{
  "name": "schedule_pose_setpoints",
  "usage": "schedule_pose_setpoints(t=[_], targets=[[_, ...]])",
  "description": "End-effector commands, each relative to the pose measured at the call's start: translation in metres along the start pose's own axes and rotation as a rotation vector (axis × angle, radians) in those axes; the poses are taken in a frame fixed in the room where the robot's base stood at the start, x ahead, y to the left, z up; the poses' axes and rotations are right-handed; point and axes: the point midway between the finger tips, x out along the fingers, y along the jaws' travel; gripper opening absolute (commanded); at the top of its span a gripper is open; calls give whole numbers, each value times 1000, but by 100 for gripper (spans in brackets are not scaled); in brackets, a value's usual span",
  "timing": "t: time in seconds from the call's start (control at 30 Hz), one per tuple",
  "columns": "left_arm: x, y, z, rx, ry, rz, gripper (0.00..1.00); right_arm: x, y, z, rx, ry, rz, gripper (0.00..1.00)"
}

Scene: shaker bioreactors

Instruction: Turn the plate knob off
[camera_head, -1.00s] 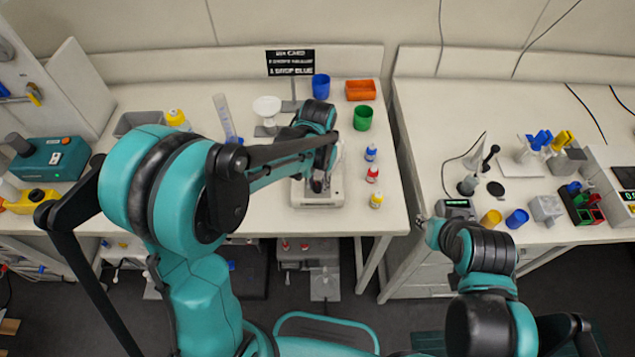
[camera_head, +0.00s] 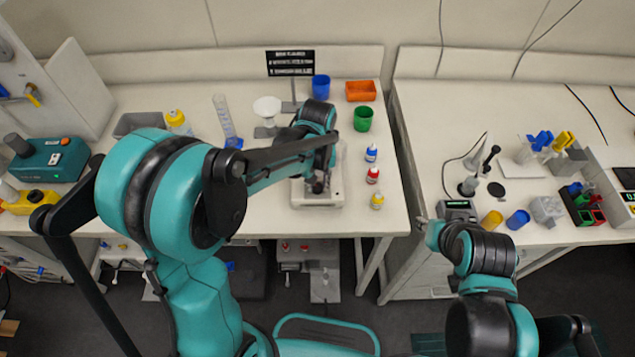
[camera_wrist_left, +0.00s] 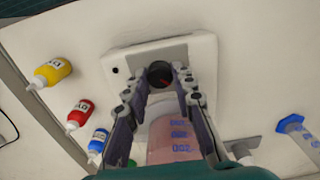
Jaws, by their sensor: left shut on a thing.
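The hotplate device (camera_head: 308,197) is a white box near the front edge of the left bench; its front also shows in the left wrist view (camera_wrist_left: 120,62). On its front panel is a dark round plate knob (camera_wrist_left: 159,74). My left gripper (camera_wrist_left: 162,77) is shut on the knob, one finger on each side. In the head view the left gripper (camera_head: 318,184) is over the device and its fingertips are partly hidden. A beaker with pink liquid (camera_wrist_left: 172,140) stands on the device. My right gripper (camera_head: 428,226) is by the right bench's front edge; its fingers are not clear.
Small blue (camera_head: 371,153), red (camera_head: 372,175) and yellow (camera_head: 377,200) dropper bottles stand right of the device. A measuring cylinder (camera_head: 224,120) is to the left.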

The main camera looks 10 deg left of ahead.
Motion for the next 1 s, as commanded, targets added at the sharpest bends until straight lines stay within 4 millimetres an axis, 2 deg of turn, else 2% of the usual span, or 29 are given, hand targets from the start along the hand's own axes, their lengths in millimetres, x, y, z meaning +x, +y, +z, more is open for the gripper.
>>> schedule_pose_setpoints(t=[0.2,0.23,0.3,0.67,0.77,1.0], targets=[[0,0,0,0,0,0,0,0,0,0,0,0,0,34],[0,0,0,0,0,0,30,0,0,0,0,0,0,34],[0,0,0,0,0,0,46,0,0,0,0,0,0,34],[-4,0,0,1,0,0,46,0,0,0,0,0,0,34],[-16,0,0,1,0,0,46,0,0,0,0,0,0,34],[-67,0,0,0,0,0,46,0,0,0,0,0,0,34]])
